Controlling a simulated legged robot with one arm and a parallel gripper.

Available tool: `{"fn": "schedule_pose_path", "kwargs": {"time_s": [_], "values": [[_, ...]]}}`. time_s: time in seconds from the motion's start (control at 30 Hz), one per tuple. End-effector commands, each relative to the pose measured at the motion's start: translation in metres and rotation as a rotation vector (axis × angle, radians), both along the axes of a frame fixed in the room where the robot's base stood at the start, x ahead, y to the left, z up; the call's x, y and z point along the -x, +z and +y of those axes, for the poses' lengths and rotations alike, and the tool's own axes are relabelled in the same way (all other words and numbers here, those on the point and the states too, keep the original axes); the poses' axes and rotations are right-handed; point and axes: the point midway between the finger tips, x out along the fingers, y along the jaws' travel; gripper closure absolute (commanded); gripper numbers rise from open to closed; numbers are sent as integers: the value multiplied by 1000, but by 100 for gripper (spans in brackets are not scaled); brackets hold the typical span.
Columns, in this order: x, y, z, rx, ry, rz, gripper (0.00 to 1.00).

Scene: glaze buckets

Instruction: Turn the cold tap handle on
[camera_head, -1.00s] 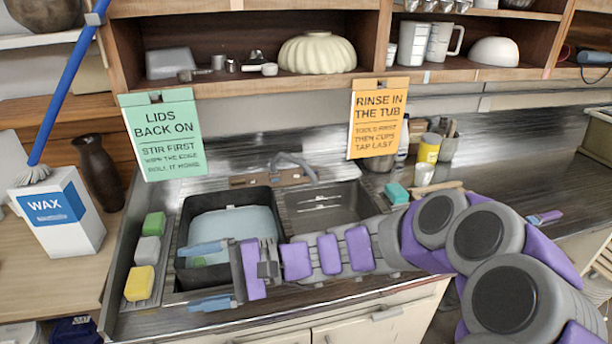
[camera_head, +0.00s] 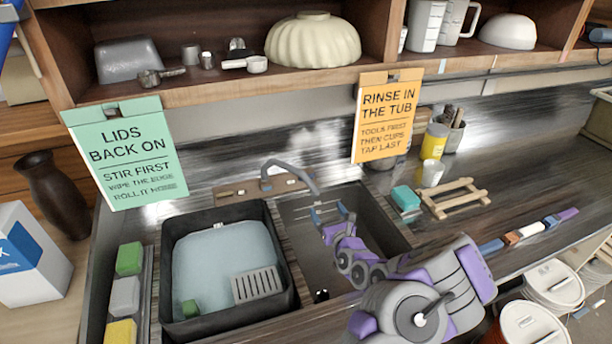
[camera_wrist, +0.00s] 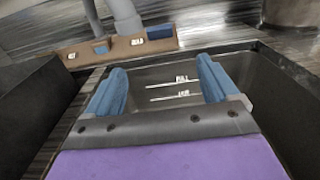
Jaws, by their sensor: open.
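The tap's curved grey spout (camera_head: 290,170) rises from a brown back plate (camera_head: 235,192) behind the sink. My gripper (camera_head: 329,212) is open and empty over the bare right basin (camera_head: 372,215), just in front of and right of the spout. Its blue fingers (camera_wrist: 162,66) show apart in the wrist view, with the plate beyond and left of them.
A black tub (camera_head: 172,255) with pale water, a grey grate and a green block fills the left basin. Green, grey and yellow blocks (camera_head: 124,296) lie left of it. An orange sign (camera_head: 385,118) hangs above right of the tap. A teal sponge (camera_head: 405,198) and wooden rack (camera_head: 455,198) lie right.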

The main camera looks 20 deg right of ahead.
Motion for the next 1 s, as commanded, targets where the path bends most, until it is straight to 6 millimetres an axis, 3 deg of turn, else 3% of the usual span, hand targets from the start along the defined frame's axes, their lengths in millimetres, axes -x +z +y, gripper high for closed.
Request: {"fn": "schedule_pose_path", "kwargs": {"time_s": [0.27, 1.0], "values": [[-23, -3, 1, 4, 2, 1, 13], [-119, -3, 1, 5, 3, -2, 13]]}}
